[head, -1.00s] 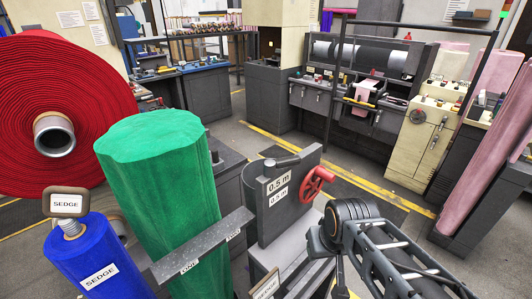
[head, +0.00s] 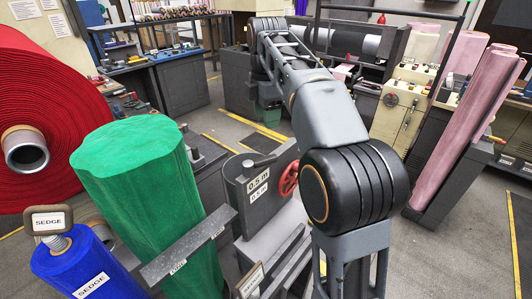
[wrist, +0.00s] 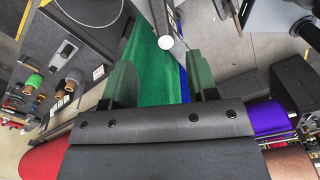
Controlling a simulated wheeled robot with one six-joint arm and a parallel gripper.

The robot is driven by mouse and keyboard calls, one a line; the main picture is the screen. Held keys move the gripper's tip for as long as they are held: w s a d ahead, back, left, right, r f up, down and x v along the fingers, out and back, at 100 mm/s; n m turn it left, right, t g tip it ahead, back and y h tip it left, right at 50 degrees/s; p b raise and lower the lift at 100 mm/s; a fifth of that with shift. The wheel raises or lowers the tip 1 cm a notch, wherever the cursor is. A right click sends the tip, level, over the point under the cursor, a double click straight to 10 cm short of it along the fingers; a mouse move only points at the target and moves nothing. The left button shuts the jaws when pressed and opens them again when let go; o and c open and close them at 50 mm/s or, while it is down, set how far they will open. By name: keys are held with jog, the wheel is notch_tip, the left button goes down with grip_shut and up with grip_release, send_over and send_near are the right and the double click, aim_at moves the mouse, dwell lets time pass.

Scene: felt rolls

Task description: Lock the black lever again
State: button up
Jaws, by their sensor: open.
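The dark grey measuring housing (head: 240,205) labelled "0.5 m" stands beside the green felt roll (head: 140,175) in the head view. A small dark piece, which looks like the black lever (head: 248,164), shows at its top. It is too small to tell its setting. A red handwheel (head: 289,178) is on the housing's right side. My gripper (head: 267,112) hangs well beyond the housing, partly hidden by my arm. In the wrist view its two dark green fingers (wrist: 160,85) are wide apart and hold nothing. Green felt shows behind the gap.
A big red roll (head: 45,110) is at the left, with a blue roll (head: 90,265) labelled "SEDGE" in front. A grey bar (head: 185,245) crosses the green roll. Pink rolls (head: 465,125) lean at the right.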

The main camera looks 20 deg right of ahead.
aim_at(267, 157)
notch_tip(267, 157, down, 13)
jog(key=shift+f+b, duration=0.2)
jog(key=shift+b, duration=0.7)
grip_shut()
